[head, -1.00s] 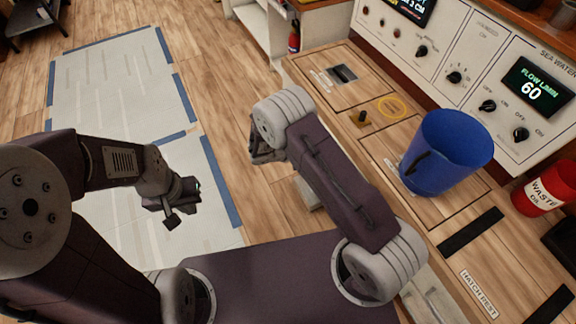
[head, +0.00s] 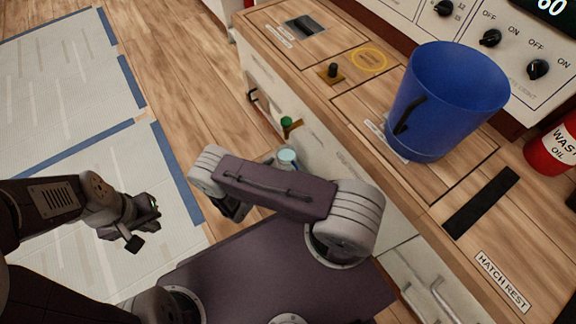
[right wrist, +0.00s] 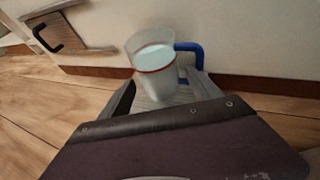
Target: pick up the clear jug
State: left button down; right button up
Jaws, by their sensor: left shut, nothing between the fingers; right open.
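The clear jug (right wrist: 153,62) is upright in the right wrist view, with pale contents, a red band and a blue handle on its right. In the head view only its round top (head: 287,157) shows beside the cabinet, above my right arm. My right gripper (right wrist: 163,92) is open. Its fingers appear on either side of the jug's lower part; I cannot tell whether they touch it. In the head view my right arm mostly hides this gripper. My left gripper (head: 143,226) is empty and shut, over the pale floor sheets at left, far from the jug.
A blue bucket (head: 440,110) stands on the wooden counter (head: 290,55), with a red waste oil can (head: 553,148) at right. A green knob (head: 287,122) sits by the cabinet's side. White cabinet doors (head: 425,275) are below the counter. The left floor is open.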

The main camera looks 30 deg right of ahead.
jog(key=shift+w+d, duration=0.1)
jog(key=shift+d, duration=0.05)
jog(key=shift+w+d+f+b, duration=0.1)
jog(key=shift+d+f+b, duration=0.05)
jog(key=shift+f+b, duration=0.15)
jog(key=b+x, duration=0.3)
jog(key=x, duration=0.1)
jog(key=shift+w+b, duration=0.2)
jog(key=shift+b, duration=0.15)
jog(key=shift+w+d+r, duration=0.1)
jog(key=shift+d, duration=0.15)
jog(key=shift+r, duration=0.1)
jog(key=c, duration=1.5)
notch_tip(320, 180, up, 8)
jog(key=p, duration=1)
send_near(281, 166)
jog(key=w+a+r, duration=0.1)
jog(key=a, duration=0.2)
jog(key=w+a+r, duration=0.1)
jog(key=a, duration=0.2)
jog(key=w+a, duration=0.1)
jog(key=a, duration=0.2)
jog(key=shift+w+r, duration=0.35)
jog(key=shift+r, duration=0.05)
